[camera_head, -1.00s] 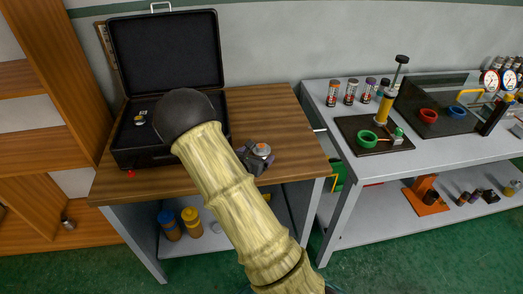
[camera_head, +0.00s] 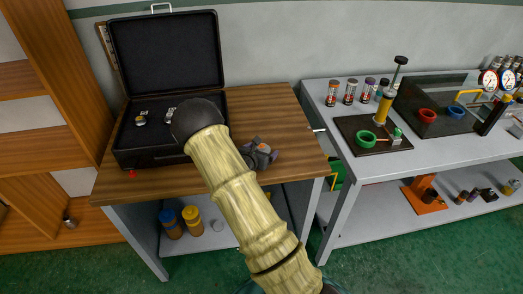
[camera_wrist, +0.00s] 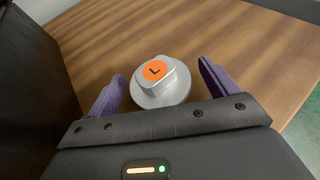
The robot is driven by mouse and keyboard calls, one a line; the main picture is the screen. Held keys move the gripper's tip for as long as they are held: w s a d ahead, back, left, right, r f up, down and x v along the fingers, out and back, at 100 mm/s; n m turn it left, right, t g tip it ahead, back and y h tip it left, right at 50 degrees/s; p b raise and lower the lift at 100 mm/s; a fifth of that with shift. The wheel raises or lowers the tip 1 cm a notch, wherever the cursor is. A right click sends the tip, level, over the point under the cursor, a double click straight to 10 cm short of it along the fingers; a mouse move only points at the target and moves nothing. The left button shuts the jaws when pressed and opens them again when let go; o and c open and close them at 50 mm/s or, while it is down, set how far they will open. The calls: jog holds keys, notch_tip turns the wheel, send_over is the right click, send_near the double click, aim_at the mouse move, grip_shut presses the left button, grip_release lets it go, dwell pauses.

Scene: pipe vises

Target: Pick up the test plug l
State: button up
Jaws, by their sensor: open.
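The test plug l is a silver round piece with an orange top marked "L" (camera_wrist: 158,80). It stands on the wooden tabletop in the wrist view, ahead of and between my purple fingers. My gripper (camera_wrist: 161,84) is open, one finger on each side of the plug with a gap to both. In the head view my gripper (camera_head: 262,154) is low over the table, partly hidden behind my arm. A bit of the plug's orange top may show there between the fingers, but it is too small to tell clearly.
An open black case (camera_head: 165,60) stands on the wooden table (camera_head: 290,110), left of my gripper, with small round pieces inside. Its dark side shows close at left in the wrist view. A grey workbench (camera_head: 450,160) stands right. The tabletop's right part is clear.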

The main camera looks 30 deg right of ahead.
aim_at(261, 146)
dwell(0.5)
jog(key=c, duration=1.2)
jog(key=shift+r, duration=0.15)
notch_tip(261, 146, up, 10)
jog(key=shift+f+b, duration=0.1)
jog(key=shift+b, duration=0.35)
